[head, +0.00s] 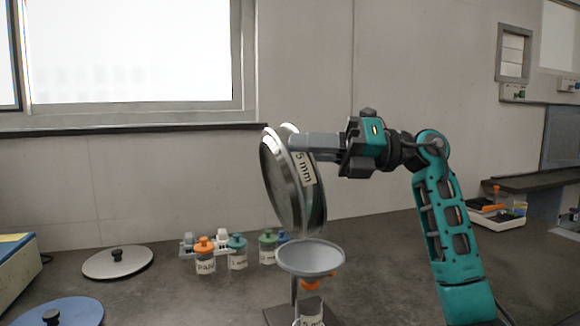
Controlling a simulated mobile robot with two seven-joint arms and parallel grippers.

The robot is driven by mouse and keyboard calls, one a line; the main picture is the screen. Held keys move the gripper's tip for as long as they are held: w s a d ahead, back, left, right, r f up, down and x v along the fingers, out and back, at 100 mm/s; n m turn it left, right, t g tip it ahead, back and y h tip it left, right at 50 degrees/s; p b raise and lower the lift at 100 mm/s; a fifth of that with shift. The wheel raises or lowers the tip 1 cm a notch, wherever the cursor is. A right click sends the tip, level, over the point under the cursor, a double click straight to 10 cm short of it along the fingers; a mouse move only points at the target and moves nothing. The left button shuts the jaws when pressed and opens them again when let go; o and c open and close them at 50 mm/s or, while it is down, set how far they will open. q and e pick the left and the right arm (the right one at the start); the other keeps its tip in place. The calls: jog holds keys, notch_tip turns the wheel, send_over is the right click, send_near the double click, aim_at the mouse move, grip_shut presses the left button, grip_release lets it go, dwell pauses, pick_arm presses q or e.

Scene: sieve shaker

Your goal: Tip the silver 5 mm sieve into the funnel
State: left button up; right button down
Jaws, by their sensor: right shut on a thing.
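The silver sieve (313,207) carries a "5 mm" label and is tilted steeply, almost on edge. My right gripper (296,143) is shut on its upper rim and holds it above the bench. The grey funnel (311,258) stands on a stand directly below the sieve's lower edge. A small gap seems to lie between them. A jar with an orange part at its top (310,308) is under the funnel, partly cut off by the picture's bottom edge. The inside of the sieve is mostly turned away, so its contents cannot be seen. My left gripper is not in view.
Several labelled jars with orange, teal and green lids (237,254) stand by a rack left of the funnel. A silver lid (118,262) and a blue lid (58,313) lie at the left.

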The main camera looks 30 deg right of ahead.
jog(key=shift+s+d+f+y+b, duration=0.1)
jog(key=shift+d+f+y+b, duration=0.2)
jog(key=shift+d, duration=0.2)
jog(key=s+d+m+t+y+b, duration=0.1)
jog(key=d+m+t+y+b, duration=0.1)
jog(key=d+b, duration=0.3)
jog(key=shift+s+d+f+m+t+y+b, duration=0.2)
jog(key=shift+d+f+m+t+y+b, duration=0.15)
jog(key=shift+d+t+y, duration=0.65)
jog(key=shift+d+r, duration=0.1)
jog(key=a+g+h+p, duration=0.1)
jog(key=a, duration=0.1)
jog(key=a+n+g+h+p, duration=0.1)
jog(key=p, duration=0.1)
jog(key=w+a+r+n+g+h+p, duration=0.1)
jog(key=a+p, duration=0.1)
jog(key=shift+a, duration=0.3)
jog(key=shift+r, duration=0.1)
